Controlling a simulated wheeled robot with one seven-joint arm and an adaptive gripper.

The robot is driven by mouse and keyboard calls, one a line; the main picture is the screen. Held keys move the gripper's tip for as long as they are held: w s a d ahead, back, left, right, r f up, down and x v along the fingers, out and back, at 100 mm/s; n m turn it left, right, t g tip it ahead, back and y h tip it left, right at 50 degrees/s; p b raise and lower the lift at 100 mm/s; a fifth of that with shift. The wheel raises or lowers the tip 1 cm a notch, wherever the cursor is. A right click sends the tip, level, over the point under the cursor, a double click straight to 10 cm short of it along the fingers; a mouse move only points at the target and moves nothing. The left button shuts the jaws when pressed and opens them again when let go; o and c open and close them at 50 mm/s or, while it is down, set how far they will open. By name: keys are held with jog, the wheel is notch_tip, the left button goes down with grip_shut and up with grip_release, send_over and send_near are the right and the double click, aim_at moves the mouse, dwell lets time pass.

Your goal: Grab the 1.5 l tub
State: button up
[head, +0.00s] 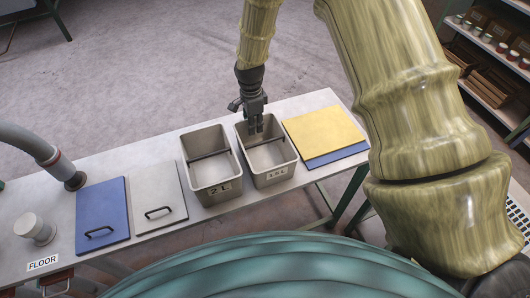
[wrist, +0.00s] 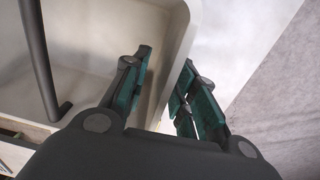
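The 1.5 l tub (head: 281,171) is a grey open-topped bin with a "1.5 L" label on its near side. It stands on the table between the 2 L tub (head: 212,191) and the yellow panel. A dark bar crosses its inside. My gripper (head: 256,124) points down at its far rim. In the wrist view the tub's wall (wrist: 180,38) passes between the two green-padded fingers of my gripper (wrist: 167,62). One finger is inside the tub and the other outside, with gaps showing beside the wall. The gripper is open and the tub appears empty.
The pale table (head: 308,101) carries a yellow panel (head: 323,127) over a blue one at right. A grey lid (head: 157,196) and blue lid (head: 102,214) with handles lie left. A pipe (head: 38,145) and white cylinder (head: 35,229) stand at far left. Floor is clear behind.

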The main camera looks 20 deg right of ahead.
grip_shut()
jog(key=shift+w, duration=0.1)
